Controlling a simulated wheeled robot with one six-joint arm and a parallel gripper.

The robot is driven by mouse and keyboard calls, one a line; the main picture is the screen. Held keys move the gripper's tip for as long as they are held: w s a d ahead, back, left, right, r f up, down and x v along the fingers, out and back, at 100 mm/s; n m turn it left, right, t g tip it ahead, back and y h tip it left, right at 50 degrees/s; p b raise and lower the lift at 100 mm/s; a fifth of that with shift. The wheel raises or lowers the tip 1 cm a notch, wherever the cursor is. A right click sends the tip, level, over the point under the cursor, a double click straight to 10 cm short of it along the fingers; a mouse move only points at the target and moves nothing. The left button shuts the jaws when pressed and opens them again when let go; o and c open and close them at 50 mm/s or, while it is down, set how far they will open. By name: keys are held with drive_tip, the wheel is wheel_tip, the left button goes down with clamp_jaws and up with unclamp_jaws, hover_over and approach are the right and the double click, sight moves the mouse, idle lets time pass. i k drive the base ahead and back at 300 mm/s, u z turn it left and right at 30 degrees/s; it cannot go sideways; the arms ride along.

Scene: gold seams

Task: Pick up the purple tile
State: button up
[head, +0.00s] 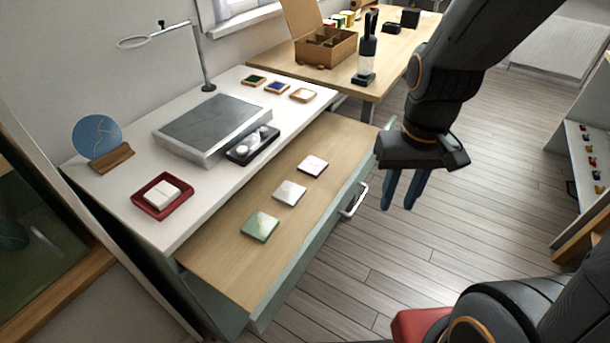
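Three square tiles lie in a row in the open wooden-bottomed drawer (225,238): a green tile (260,227), a pale grey-white tile (290,193) and a pale pinkish tile (313,166). The pinkish one is nearest to purple there; its exact colour is hard to tell. On the white desk top, a blue-violet tile (277,87) sits in a wooden frame between a green one (256,79) and an orange-tan one (302,95). My gripper (401,203) points down, right of the drawer and apart from all tiles. Its two blue fingers are apart with nothing between them.
The drawer handle (358,200) sticks out. Floor (440,245) is clear.

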sight(313, 166)
drive_tip(key=k, duration=1.3)
drive_tip(key=u, duration=0.75)
drive_tip(key=i, duration=1.1)
drive_tip(key=z, duration=0.5)
drive_tip(key=i, duration=0.55)
drive_tip(key=z, duration=0.6)
